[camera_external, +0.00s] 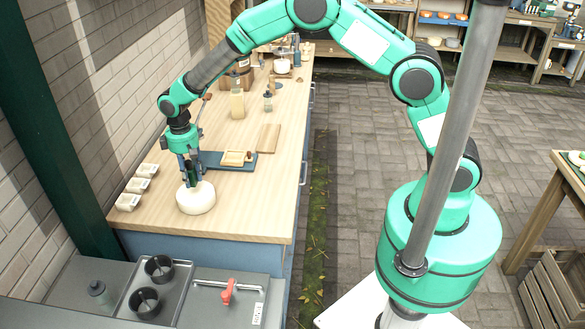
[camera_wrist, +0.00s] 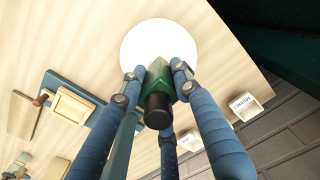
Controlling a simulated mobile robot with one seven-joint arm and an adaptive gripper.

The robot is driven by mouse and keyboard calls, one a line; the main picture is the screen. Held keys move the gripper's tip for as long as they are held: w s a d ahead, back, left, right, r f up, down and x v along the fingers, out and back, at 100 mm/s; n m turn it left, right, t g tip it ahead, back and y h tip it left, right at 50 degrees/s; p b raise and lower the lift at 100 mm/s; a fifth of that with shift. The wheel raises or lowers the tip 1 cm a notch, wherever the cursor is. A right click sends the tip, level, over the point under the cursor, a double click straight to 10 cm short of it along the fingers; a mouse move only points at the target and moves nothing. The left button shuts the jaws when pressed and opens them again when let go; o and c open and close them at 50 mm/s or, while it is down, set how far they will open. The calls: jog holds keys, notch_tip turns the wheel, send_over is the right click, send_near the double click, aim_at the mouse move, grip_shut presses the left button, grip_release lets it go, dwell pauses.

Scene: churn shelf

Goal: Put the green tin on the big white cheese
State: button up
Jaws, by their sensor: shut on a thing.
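The big white cheese (camera_external: 197,201) is a round white block near the front end of the wooden counter. It also shows in the wrist view (camera_wrist: 155,38), filling the area beyond my fingertips. My gripper (camera_external: 191,182) points down over the cheese. In the wrist view my gripper (camera_wrist: 160,72) is shut on the green tin (camera_wrist: 161,78), which has a black round end facing the camera. The tin's far end overlaps the cheese in the picture. I cannot tell whether the tin touches the cheese. In the external view the fingers mostly hide the tin.
A blue board (camera_external: 236,167) with a wooden tray (camera_external: 235,158) lies behind the cheese. Several small white labelled dishes (camera_external: 128,202) line the wall side. A bottle (camera_external: 237,104) and a small jar (camera_external: 268,102) stand farther back. A grey unit with black cups (camera_external: 145,302) adjoins the counter's front.

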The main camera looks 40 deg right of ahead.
aim_at(187, 161)
jog(key=shift+f, duration=1.75)
jog(key=shift+f, duration=0.1)
jog(key=o, duration=1.2)
notch_tip(187, 161, up, 12)
jog(key=shift+w+r+p, duration=0.1)
jog(key=shift+r+p, duration=0.05)
jog(key=shift+p, duration=0.2)
